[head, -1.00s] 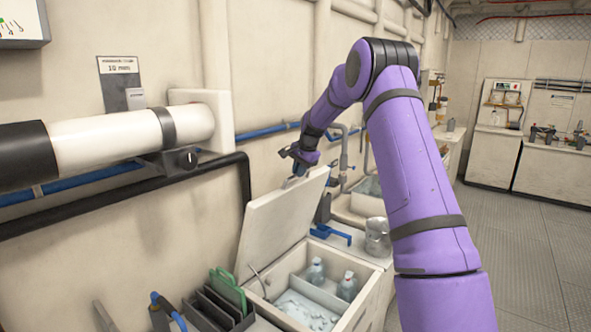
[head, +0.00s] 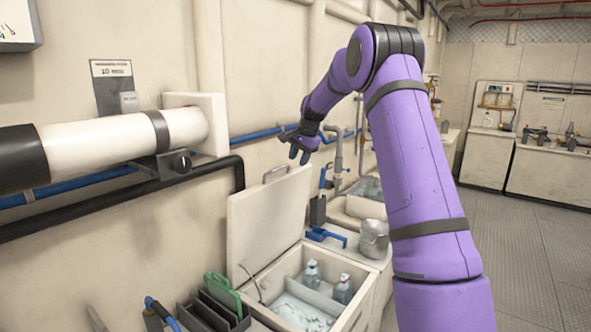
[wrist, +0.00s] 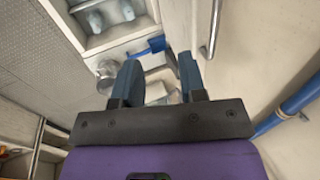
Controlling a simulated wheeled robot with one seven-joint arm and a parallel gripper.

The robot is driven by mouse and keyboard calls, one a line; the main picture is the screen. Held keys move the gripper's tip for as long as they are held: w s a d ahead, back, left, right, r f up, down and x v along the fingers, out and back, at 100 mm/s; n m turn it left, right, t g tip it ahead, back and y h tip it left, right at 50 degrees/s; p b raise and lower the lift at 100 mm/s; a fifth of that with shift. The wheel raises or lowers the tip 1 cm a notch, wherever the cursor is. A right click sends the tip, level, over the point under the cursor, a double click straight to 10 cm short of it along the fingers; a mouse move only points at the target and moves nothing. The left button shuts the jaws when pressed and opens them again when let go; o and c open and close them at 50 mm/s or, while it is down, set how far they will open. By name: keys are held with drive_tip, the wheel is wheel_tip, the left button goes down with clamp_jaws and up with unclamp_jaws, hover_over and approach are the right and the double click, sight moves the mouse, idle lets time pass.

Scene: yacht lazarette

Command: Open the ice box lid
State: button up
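The ice box lid (head: 268,222) stands raised, leaning back close to the wall, with its metal handle (head: 275,172) on the upper edge. The ice box (head: 345,268) below is open and shows ice and two clear bottles (head: 342,289). My gripper (head: 300,157) is up and to the right of the handle, apart from it. In the wrist view my gripper (wrist: 158,82) has its two blue fingers spread with nothing between them. The handle (wrist: 211,42) shows to the right of the fingers there.
A blue scoop-like tool (head: 326,235) and a metal pot (head: 374,238) are on the counter beyond the box. A dark rack with a green item (head: 222,290) stands on the near side. Blue and black pipes run along the wall. The floor at right is clear.

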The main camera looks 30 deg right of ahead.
drive_tip(key=shift+v, duration=2.1)
